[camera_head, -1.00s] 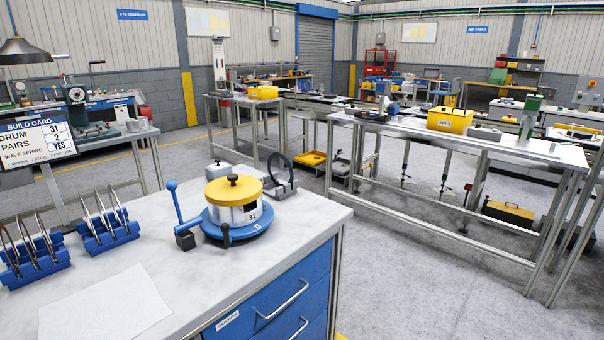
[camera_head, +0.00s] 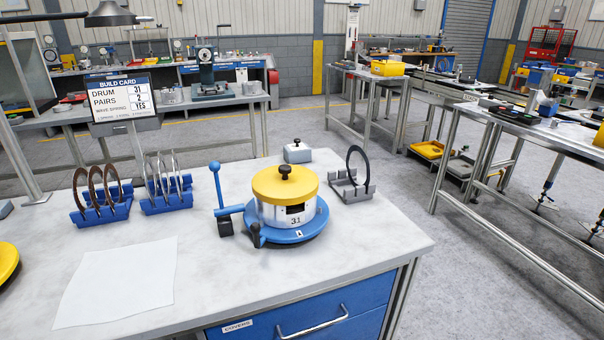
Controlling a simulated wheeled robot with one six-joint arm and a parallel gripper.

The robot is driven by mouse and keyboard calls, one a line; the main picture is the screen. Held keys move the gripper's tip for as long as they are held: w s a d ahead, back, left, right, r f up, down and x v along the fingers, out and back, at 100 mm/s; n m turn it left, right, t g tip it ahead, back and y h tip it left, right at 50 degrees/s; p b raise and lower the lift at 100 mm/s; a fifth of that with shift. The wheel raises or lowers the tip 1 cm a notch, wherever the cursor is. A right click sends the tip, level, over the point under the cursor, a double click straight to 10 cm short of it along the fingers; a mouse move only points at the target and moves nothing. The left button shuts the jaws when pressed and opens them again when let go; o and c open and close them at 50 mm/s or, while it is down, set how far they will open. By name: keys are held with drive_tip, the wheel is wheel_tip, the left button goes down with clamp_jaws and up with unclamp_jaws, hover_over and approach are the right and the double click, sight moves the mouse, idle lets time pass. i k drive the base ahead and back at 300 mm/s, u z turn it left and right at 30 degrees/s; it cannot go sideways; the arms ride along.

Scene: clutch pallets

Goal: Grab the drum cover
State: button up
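The drum cover (camera_head: 268,187) is a yellow round lid with a black knob on top. It sits on a silver drum (camera_head: 275,217) marked 31. The drum stands on a round blue base (camera_head: 312,231) with a blue-handled lever (camera_head: 216,185) at its left, on the light workbench. A second yellow round piece (camera_head: 6,262) is partly cut off at the left edge of the picture. My gripper is not in view.
Two blue racks hold rings, one with brown rings (camera_head: 104,213) and one with silver rings (camera_head: 167,202). A black ring stands in a grey holder (camera_head: 352,193) right of the drum. A white sheet (camera_head: 120,283) lies at the front left. A build card (camera_head: 122,98) stands behind.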

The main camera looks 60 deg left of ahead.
sight(282, 184)
drive_tip(key=u, duration=0.25)
drive_tip(key=i, duration=0.65)
drive_tip(key=u, duration=1.2)
drive_tip(key=i, duration=0.6)
drive_tip(key=u, duration=0.65)
